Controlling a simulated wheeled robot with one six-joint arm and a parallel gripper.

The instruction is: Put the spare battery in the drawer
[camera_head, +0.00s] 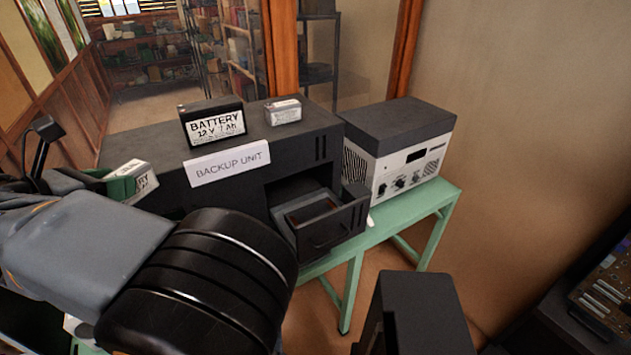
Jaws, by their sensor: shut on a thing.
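A small green-and-white block with a printed label, which looks like a battery (142,184), is at the left in front of the backup unit (225,205). My gripper (112,184) is shut on it, partly hidden behind my arm. The label is too small to read fully. A black battery (212,122) marked 12 V 7 Ah stands on top of the unit. A smaller grey labelled block (283,111) stands to its right.
The unit stands on a green table (424,207). A grey-and-white instrument (405,165) with knobs is right of the drawer. A dark box-like thing (425,312) is low in front. Shelves (150,75) are behind glass.

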